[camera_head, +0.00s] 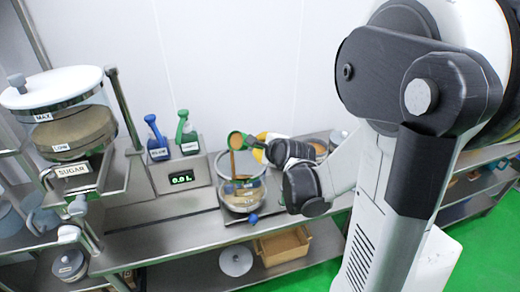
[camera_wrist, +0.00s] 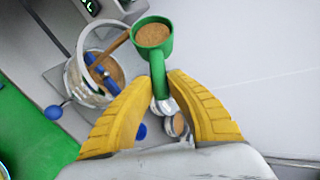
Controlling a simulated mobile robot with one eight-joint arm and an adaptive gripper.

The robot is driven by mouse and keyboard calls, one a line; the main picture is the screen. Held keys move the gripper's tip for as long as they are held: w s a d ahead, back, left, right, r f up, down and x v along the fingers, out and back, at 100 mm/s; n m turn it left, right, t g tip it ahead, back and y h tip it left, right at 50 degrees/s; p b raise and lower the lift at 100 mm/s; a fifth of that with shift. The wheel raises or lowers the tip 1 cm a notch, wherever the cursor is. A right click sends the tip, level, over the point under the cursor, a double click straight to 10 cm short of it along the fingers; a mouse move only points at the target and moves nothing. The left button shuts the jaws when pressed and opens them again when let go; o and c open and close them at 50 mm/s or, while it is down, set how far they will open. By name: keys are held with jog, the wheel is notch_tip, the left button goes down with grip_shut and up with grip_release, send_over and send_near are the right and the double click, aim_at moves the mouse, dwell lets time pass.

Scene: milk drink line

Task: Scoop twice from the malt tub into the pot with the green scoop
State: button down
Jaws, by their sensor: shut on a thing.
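My gripper (camera_head: 270,150) is shut on the handle of the green scoop (camera_head: 237,141), its yellow fingers on either side of the handle in the wrist view (camera_wrist: 165,105). The scoop (camera_wrist: 152,36) is over the rim of the clear pot (camera_head: 241,194) and holds brown powder. A brown stream (camera_head: 233,163) runs from the scoop down into the pot. The pot also shows in the wrist view (camera_wrist: 72,75), with brown powder and a blue stirrer inside. A tub with brown contents (camera_head: 320,146) is partly hidden behind my gripper; I cannot read a label on it.
A blue scoop (camera_head: 152,124) and another green handle (camera_head: 183,122) stand in labelled holders behind a display reading 0.0 (camera_head: 181,179). A sugar dispenser (camera_head: 65,118) stands at left. A wooden tray (camera_head: 283,245) is on the lower shelf.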

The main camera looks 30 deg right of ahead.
jog(key=shift+a+f+n+t+h+b, duration=0.15)
jog(key=shift+n+t+h+b, duration=0.4)
jog(key=shift+n+b, duration=0.85)
jog(key=shift+f+n+t+h+b, duration=0.15)
jog(key=shift+n+t+h+b, duration=0.2)
jog(key=shift+n+t+b, duration=0.7)
jog(key=n+t+b, duration=0.1)
jog(key=n+b, duration=0.2)
jog(key=b, duration=0.1)
jog(key=shift+n+b, duration=0.45)
jog(key=shift+b, duration=0.15)
jog(key=shift+r+t, duration=0.1)
jog(key=shift+t, duration=0.2)
jog(key=shift+r+m+p, duration=0.1)
jog(key=shift+m+p, duration=0.2)
jog(key=shift+p, duration=0.1)
